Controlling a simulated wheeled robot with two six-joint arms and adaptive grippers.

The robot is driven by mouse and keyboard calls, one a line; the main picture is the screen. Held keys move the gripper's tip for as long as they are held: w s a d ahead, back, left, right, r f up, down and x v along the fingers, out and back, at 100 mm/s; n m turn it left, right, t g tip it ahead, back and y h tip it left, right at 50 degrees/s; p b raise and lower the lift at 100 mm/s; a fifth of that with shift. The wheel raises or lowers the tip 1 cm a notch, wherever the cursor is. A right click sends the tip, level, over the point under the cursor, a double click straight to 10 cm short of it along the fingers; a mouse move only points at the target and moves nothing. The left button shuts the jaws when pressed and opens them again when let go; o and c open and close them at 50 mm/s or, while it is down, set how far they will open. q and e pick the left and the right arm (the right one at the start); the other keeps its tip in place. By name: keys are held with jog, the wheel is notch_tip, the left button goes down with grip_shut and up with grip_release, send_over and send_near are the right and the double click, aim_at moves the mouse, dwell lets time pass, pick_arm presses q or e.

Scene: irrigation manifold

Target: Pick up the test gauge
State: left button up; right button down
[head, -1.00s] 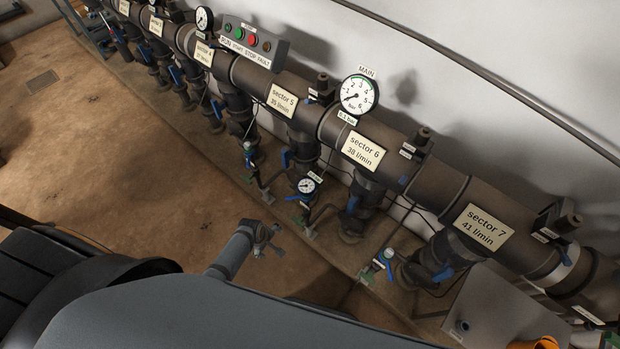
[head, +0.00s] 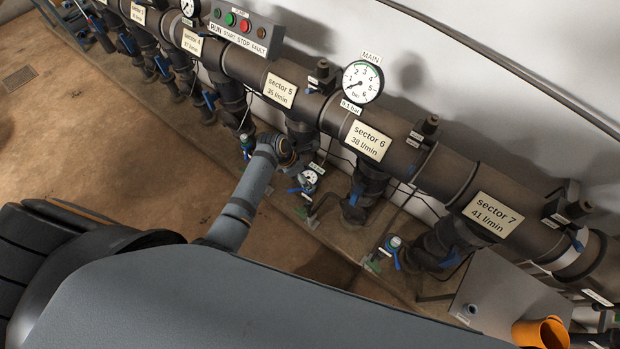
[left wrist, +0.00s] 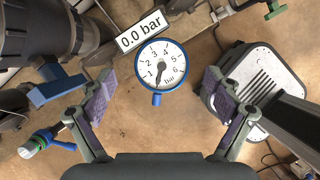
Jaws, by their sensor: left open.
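The test gauge is a small round white dial with a blue rim (left wrist: 161,64), under a tag that reads 0.0 bar. In the left wrist view it sits just ahead of the fingertips, near the middle of the gap, with its needle near the low end. In the head view the gauge (head: 310,177) shows partly behind my left gripper, low at the manifold's foot. My left gripper (left wrist: 160,98) is open, with a purple-padded finger on each side and nothing between them. In the head view the same gripper (head: 288,153) hides its own fingertips. My right gripper is out of view.
The manifold pipe (head: 440,175) runs along the wall, with a larger main gauge (head: 362,82) on top. A blue-handled valve (left wrist: 55,86) stands left of the gauge in the wrist view, and a grey vented box (left wrist: 262,78) stands right. Open floor (head: 130,180) lies left.

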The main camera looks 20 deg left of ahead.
aim_at(309, 179)
pick_arm(q)
jog(key=x, duration=0.5)
jog(key=shift+s+f+b, duration=0.2)
jog(key=shift+f+b, duration=0.05)
jog(key=shift+b, duration=0.15)
jog(key=shift+r, duration=0.1)
jog(key=c, duration=1.3)
